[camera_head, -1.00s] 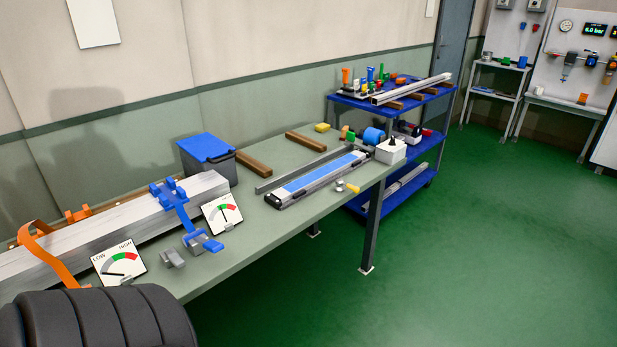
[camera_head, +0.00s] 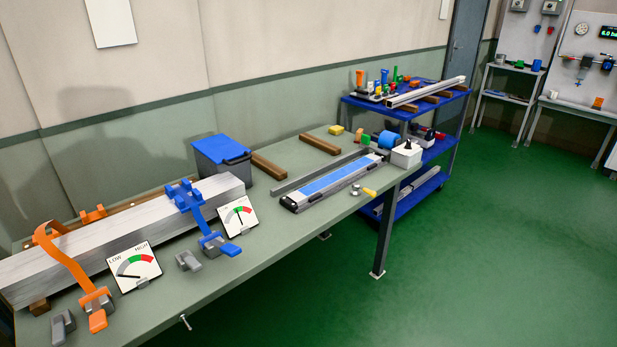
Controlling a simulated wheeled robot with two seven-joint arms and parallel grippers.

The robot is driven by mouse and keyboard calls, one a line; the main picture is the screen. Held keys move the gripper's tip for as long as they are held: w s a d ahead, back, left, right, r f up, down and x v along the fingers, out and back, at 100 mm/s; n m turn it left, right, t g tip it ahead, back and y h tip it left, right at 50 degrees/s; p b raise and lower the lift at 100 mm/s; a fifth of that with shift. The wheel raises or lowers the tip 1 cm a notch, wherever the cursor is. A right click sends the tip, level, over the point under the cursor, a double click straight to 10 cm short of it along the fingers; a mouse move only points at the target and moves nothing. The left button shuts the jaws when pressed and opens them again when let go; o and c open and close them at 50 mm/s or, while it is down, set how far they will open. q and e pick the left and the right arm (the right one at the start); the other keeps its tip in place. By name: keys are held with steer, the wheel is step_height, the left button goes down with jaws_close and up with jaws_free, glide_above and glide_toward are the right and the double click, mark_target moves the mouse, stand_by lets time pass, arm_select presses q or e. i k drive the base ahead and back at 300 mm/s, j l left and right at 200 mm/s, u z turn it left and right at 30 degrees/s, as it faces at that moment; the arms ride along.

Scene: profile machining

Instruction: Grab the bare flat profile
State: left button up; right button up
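Several long metal pieces are in view, and I cannot tell for sure which is the bare flat profile. A thin plain grey bar (camera_head: 312,175) lies on the workbench, just behind a grey profile with a blue top face (camera_head: 334,184). A silver profile (camera_head: 427,92) rests on wooden blocks on the blue cart's top shelf. A thick stack of silver bars (camera_head: 122,232) lies at the left of the bench under an orange clamp (camera_head: 72,268) and a blue clamp (camera_head: 198,212). Neither of my grippers is in view.
The workbench (camera_head: 262,240) also holds a blue-lidded bin (camera_head: 222,160), two gauge cards, wooden blocks (camera_head: 320,144) and a white box (camera_head: 406,154). The blue cart (camera_head: 360,103) stands beyond its far end. The green floor (camera_head: 480,260) at right is clear.

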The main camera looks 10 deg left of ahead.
mark_target(301, 195)
steer(key=i+l, duration=0.25)
steer(key=i+l+u, duration=0.15)
steer(key=l, duration=0.35)
steer(key=i+l, duration=0.3)
